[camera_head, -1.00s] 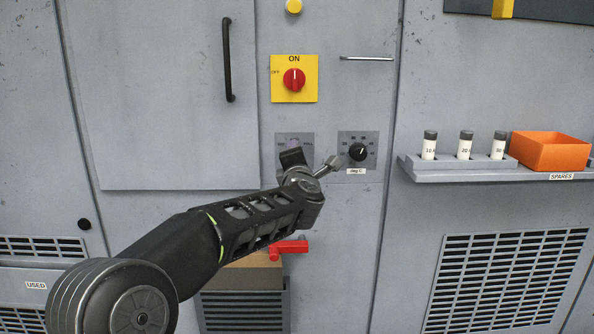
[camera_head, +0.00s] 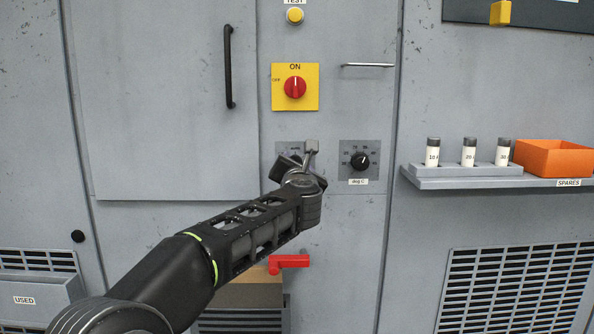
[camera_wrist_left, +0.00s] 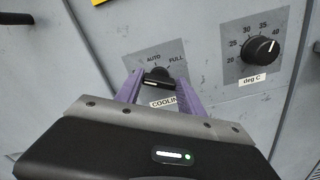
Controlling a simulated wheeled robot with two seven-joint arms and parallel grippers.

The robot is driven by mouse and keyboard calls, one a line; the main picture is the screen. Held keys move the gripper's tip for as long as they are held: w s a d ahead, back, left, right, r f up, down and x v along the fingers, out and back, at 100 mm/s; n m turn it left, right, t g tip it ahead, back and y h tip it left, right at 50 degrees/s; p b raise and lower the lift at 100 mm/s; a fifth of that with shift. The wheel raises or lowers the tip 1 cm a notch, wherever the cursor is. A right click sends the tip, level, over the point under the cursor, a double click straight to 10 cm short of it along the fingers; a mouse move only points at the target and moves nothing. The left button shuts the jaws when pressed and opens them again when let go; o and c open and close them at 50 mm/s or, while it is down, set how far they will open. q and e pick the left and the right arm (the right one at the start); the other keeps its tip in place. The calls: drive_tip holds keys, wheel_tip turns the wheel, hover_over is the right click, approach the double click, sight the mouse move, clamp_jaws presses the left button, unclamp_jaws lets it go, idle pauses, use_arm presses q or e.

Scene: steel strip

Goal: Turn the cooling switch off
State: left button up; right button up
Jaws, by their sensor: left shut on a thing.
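The cooling switch (camera_wrist_left: 158,75) is a black knob on a grey plate (camera_wrist_left: 176,54) marked AUTO and FULL, with a partly covered COOLING label below. My left gripper (camera_wrist_left: 155,80) has its purple fingers on both sides of this knob and is shut on it in the left wrist view. In the head view my left gripper (camera_head: 304,162) is in front of the plate and hides most of it and the knob. The OFF mark is hidden or too small to read. My right gripper is in neither view.
A black temperature knob (camera_head: 361,162) sits just right of the cooling plate. A red rotary switch (camera_head: 295,87) on yellow is above, and a red lever (camera_head: 289,262) is below. A spares shelf (camera_head: 490,182) with an orange bin (camera_head: 553,158) juts out at right.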

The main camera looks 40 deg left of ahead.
use_arm(q)
drive_tip(key=shift+f, duration=0.1)
idle(0.3)
drive_tip(key=o, duration=1.4)
drive_tip(key=shift+c, duration=0.2)
drive_tip(key=v, duration=0.7)
drive_tip(key=shift+s+d, duration=0.25)
drive_tip(key=shift+s, duration=0.05)
